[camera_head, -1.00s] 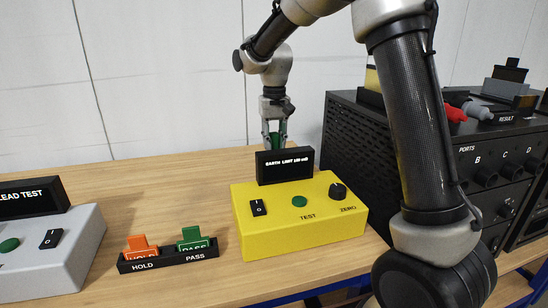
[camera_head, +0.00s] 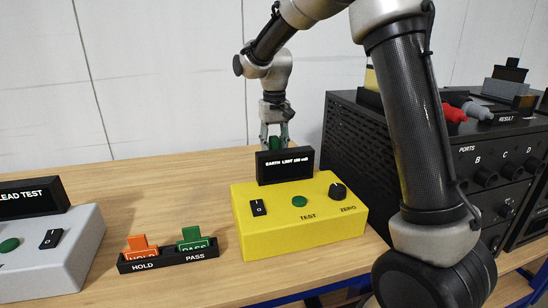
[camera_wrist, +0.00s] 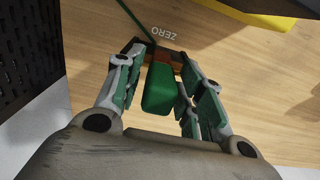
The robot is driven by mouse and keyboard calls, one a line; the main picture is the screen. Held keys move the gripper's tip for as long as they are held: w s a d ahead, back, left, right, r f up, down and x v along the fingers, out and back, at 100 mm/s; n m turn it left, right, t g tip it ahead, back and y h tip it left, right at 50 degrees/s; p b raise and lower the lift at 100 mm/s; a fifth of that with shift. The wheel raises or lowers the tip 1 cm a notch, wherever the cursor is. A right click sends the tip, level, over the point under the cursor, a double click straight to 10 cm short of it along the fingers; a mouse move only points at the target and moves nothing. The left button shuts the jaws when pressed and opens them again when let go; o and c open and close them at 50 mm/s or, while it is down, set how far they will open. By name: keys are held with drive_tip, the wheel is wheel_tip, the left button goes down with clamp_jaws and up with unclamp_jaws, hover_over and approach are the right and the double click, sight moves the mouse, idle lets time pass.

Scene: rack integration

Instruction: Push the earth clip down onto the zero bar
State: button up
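The earth clip (camera_wrist: 160,90) is a green block with a green cord, between my gripper's fingers in the wrist view. Its far end overlaps the zero bar (camera_wrist: 178,57), a brown bar with dark ends beside a ZERO label. Whether the clip is fully seated on the bar cannot be told. My gripper (camera_wrist: 160,57) is open, with gaps on both sides of the clip. In the head view, my gripper (camera_head: 276,143) points down behind the yellow tester's black display. Only the green top of the clip (camera_head: 276,144) shows there; the bar is hidden.
The yellow tester (camera_head: 300,238) with its black display (camera_head: 285,165) stands in front of my gripper. A black rack (camera_head: 352,150) stands close on the right. A HOLD/PASS holder (camera_head: 168,259) and a grey lead tester (camera_head: 65,255) are at left. The table behind them is clear.

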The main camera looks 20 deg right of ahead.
drive_tip(key=shift+o, duration=0.2)
wheel_tip(320, 180, up, 11)
drive_tip(key=shift+r, duration=0.2)
drive_tip(key=shift+w+r, duration=0.1)
drive_tip(key=shift+r, duration=0.15)
drive_tip(key=s+d+f+t, duration=0.1)
drive_tip(key=s+d, duration=0.4)
drive_tip(key=s, duration=0.5)
drive_tip(key=s+d+f+t, duration=0.1)
drive_tip(key=s+d, duration=0.4)
drive_tip(key=s, duration=0.6)
drive_tip(key=s+d+f+t, duration=0.2)
drive_tip(key=s+d, duration=0.3)
drive_tip(key=s, duration=0.6)
idle(1.0)
